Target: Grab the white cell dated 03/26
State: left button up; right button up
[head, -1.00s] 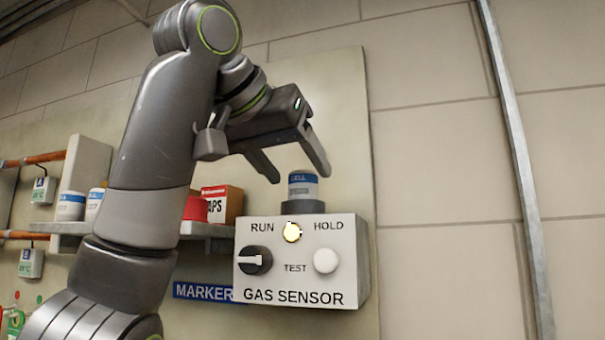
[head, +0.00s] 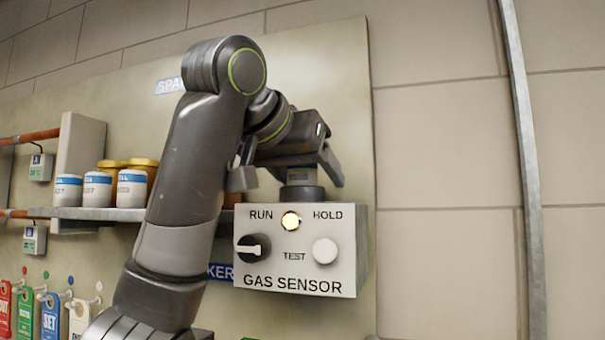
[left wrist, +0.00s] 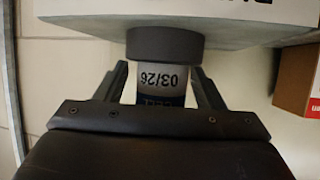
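A white cell with a blue band (left wrist: 160,85) sits in the dark round socket (left wrist: 165,45) on top of the gas sensor box. In the left wrist view, upside down, its label reads 03/26. In the head view only part of the cell (head: 301,177) shows below my gripper. My left gripper (head: 305,172) is lowered around the cell from above. Its fingers stand on either side of the cell, open, with a narrow gap visible on each side in the left wrist view. My right gripper is not in view.
Several white-and-blue cells and orange-lidded jars stand on the shelf (head: 105,213) at left. Coloured tags hang below.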

pick_arm(q)
jog(key=c, duration=1)
jog(key=shift+r, duration=0.1)
jog(key=shift+r+p, duration=0.45)
jog(key=shift+r, duration=4.5)
